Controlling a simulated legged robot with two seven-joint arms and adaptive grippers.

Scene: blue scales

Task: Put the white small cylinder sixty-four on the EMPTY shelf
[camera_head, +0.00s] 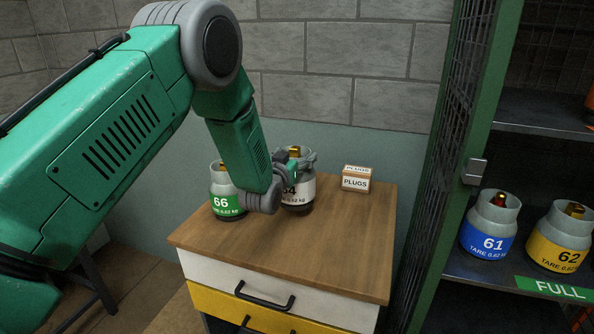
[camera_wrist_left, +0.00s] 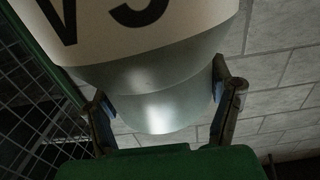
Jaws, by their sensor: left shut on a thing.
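The white cylinder (camera_head: 299,191) stands upright at the back of the wooden-topped cabinet; its number is partly hidden by my arm, with a 4 readable. My left gripper (camera_head: 299,160) is shut around its upper part. In the left wrist view, the fingers of my left gripper (camera_wrist_left: 166,105) sit on either side of the cylinder's grey collar (camera_wrist_left: 155,105), below the white label band (camera_wrist_left: 150,30). I cannot tell whether its base touches the top. The shelf marked EMPTY is not readable in view. My right gripper is not in view.
Green cylinder 66 (camera_head: 226,206) stands close left of the held one. A PLUGS box (camera_head: 355,179) is behind right. The wooden top (camera_head: 330,245) is clear in front. The green cage (camera_head: 455,170) at right holds blue 61 (camera_head: 488,240) and yellow 62 (camera_head: 560,250) on a FULL shelf.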

